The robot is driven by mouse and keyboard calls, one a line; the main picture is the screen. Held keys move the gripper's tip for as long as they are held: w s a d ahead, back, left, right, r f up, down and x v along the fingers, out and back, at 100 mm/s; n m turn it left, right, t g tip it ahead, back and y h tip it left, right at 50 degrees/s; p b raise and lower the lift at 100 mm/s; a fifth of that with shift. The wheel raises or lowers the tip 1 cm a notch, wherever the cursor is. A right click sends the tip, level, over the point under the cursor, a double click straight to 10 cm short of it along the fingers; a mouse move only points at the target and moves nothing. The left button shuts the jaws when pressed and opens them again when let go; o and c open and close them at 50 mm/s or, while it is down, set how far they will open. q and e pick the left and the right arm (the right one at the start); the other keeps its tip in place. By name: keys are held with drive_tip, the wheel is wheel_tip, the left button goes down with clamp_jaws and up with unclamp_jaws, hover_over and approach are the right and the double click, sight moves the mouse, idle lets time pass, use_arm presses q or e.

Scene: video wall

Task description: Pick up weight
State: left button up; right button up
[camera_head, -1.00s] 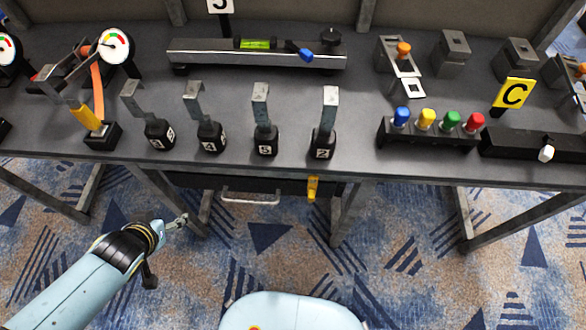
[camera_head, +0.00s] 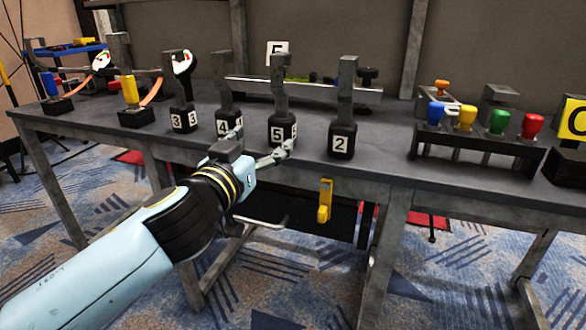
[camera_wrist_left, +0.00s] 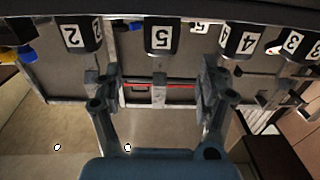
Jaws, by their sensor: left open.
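Several black weights with grey upright hooked handles stand in a row along the table's front edge. They are weight 3 (camera_head: 184,119), weight 4 (camera_head: 223,126), weight 5 (camera_head: 282,131) and weight 2 (camera_head: 342,143). My left gripper (camera_head: 264,140) is open at the front edge, with its fingertips in front of weights 4 and 5. In the left wrist view, weight 5 (camera_wrist_left: 162,38) appears inverted, straight ahead between the open fingers (camera_wrist_left: 158,76) of my left gripper. Weight 2 (camera_wrist_left: 77,37) and weight 4 (camera_wrist_left: 243,42) are on either side. Contact cannot be told.
The grey table (camera_head: 390,165) holds a balance beam (camera_head: 320,90) behind the weights. A yellow latch (camera_head: 324,202) hangs below the front edge.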

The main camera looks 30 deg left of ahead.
sight(277, 127)
use_arm(q)
drive_tip(key=p+x, duration=0.1)
drive_tip(key=x, duration=0.9)
drive_tip(key=shift+w+a+p, duration=0.1)
drive_tip(key=shift+w+p, duration=0.2)
drive_tip(key=shift+w, duration=0.1)
drive_tip(key=shift+c, duration=0.4)
clamp_jaws()
drive_tip(key=shift+r, duration=0.15)
